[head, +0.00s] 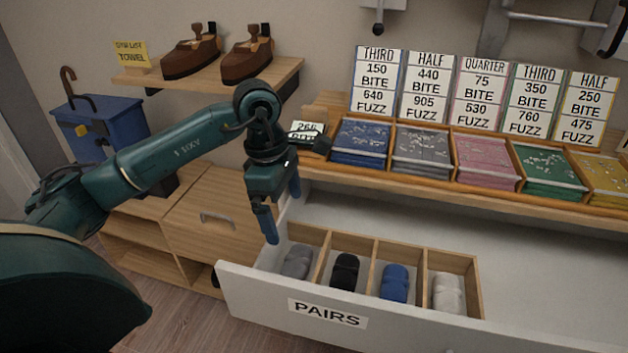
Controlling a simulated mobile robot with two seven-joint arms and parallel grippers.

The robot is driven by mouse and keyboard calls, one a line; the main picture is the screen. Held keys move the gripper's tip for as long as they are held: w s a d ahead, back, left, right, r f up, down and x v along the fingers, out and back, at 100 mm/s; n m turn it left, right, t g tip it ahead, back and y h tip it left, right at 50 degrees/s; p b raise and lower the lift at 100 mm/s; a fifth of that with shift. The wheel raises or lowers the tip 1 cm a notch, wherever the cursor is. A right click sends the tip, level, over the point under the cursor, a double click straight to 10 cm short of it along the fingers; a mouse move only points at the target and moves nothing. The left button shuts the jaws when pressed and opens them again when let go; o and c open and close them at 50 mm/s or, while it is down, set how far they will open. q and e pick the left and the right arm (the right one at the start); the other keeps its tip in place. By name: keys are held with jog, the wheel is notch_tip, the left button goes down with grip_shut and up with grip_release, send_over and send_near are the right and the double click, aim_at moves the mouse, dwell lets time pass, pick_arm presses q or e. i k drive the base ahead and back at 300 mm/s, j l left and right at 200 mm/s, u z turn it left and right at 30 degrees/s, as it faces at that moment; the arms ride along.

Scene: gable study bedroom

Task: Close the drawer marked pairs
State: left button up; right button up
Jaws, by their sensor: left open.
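The white drawer marked PAIRS (400,330) stands pulled open at the lower right in the head view. Its front carries the label PAIRS (327,313). Inside it a wooden divider box (424,250) holds a grey sock pair (298,262), a black one (345,271), a blue one (394,283) and a white one (447,293), each in its own compartment. My left gripper (283,218) is open and empty, pointing down over the drawer's left end, near its left side wall. It looks apart from the drawer front. My right gripper is not in view.
Above the drawer, a wooden tray (440,188) holds several coloured packs with tall cards behind. A wooden cabinet (215,215) stands left of the drawer, with a blue box (100,130) behind it. Wood floor shows in front, lower left.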

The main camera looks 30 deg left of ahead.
aim_at(529, 285)
jog(key=k, duration=1)
